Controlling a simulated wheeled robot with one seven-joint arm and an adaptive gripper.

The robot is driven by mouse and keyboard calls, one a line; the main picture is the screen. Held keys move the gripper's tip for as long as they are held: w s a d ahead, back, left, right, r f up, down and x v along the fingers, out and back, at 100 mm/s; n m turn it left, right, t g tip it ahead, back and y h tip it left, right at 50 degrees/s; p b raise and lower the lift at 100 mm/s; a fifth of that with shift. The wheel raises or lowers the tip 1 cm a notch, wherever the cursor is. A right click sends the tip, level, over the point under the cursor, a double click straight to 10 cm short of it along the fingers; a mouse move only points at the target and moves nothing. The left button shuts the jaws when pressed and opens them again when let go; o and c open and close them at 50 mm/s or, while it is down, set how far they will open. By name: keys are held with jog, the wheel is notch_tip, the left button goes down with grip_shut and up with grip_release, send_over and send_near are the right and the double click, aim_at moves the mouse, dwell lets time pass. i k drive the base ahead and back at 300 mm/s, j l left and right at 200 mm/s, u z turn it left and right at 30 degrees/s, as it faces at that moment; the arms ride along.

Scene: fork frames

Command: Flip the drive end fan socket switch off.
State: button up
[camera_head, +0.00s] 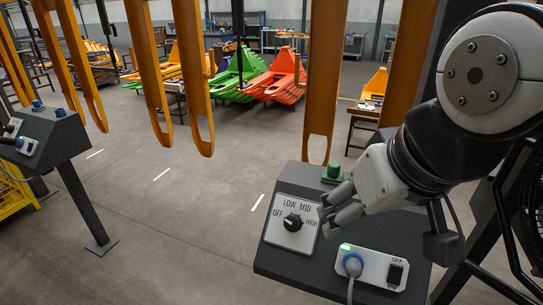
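A white socket plate (372,268) lies on the sloped top of the near dark console. It carries a blue-grey plug (352,264) with a grey cable, a small green indicator, and a black rocker switch (395,274). OFF is printed above the rocker; a lower label is hard to read. I cannot tell which way the rocker is tipped. My gripper (327,216) is above the console, left of and above the socket plate, beside the fan dial. Its two fingers point left and down, apart, with nothing visible between them. No label shows which fan this socket serves.
A dial plate (291,222) marked OFF, LOW, MID, HIGH and a green button (333,172) share the console. A second console (45,137) with another socket stands at left. Orange hanging forks (187,60) are behind. Open grey floor lies between the consoles.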

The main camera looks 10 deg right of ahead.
aim_at(395, 272)
jog(key=l+z, duration=0.15)
jog(key=z, duration=0.55)
jog(key=k+l+u, duration=0.1)
jog(key=k, duration=0.5)
